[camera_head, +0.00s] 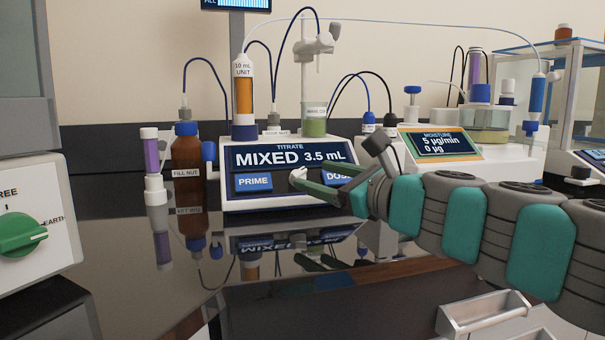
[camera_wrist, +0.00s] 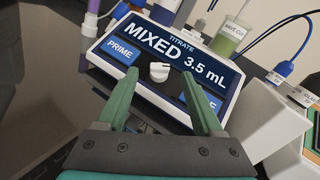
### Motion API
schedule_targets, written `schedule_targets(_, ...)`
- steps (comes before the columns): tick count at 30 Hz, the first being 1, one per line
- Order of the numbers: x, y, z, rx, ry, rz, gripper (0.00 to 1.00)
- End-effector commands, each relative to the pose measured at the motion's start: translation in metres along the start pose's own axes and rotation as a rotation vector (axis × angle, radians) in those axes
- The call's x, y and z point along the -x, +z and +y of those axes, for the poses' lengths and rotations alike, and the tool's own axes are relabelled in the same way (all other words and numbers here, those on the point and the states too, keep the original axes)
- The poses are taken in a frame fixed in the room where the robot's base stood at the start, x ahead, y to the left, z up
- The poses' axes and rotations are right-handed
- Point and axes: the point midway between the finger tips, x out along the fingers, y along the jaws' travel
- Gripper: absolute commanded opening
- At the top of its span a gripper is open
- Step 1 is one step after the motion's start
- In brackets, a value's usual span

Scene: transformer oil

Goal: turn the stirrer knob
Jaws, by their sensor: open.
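The stirrer knob is a small white knob on the front panel of the titrator (camera_head: 285,155), between the PRIME and DOSE buttons. In the wrist view the knob (camera_wrist: 159,71) shows clear, ahead of and between my gripper's fingertips (camera_wrist: 160,102). In the head view the knob (camera_head: 297,174) is partly covered by a fingertip. My gripper (camera_head: 318,187) is open with green fingers, reaching from the right toward the panel. Nothing is between the fingers; I cannot tell any contact with the knob. The screen reads "MIXED 3.5 mL". The right fingertip overlaps the DOSE button in the wrist view.
A moisture unit (camera_head: 440,142) stands to the right. The dark glossy bench (camera_head: 130,270) is clear at the front left.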

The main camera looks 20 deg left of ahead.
Motion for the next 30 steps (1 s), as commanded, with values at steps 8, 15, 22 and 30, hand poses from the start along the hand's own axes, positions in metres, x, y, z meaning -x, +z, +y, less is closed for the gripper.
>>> schedule_targets(8, -0.036, -0.001, -0.001, 0.0, -0.001, 0.001, 0.69)
schedule_targets(15, -0.046, -0.001, 0.0, 0.001, -0.001, 0.002, 0.69)
schedule_targets(22, -0.045, -0.001, 0.0, 0.0, -0.001, 0.002, 0.64)
schedule_targets(30, -0.045, -0.001, 0.0, 0.0, -0.001, 0.002, 0.34)
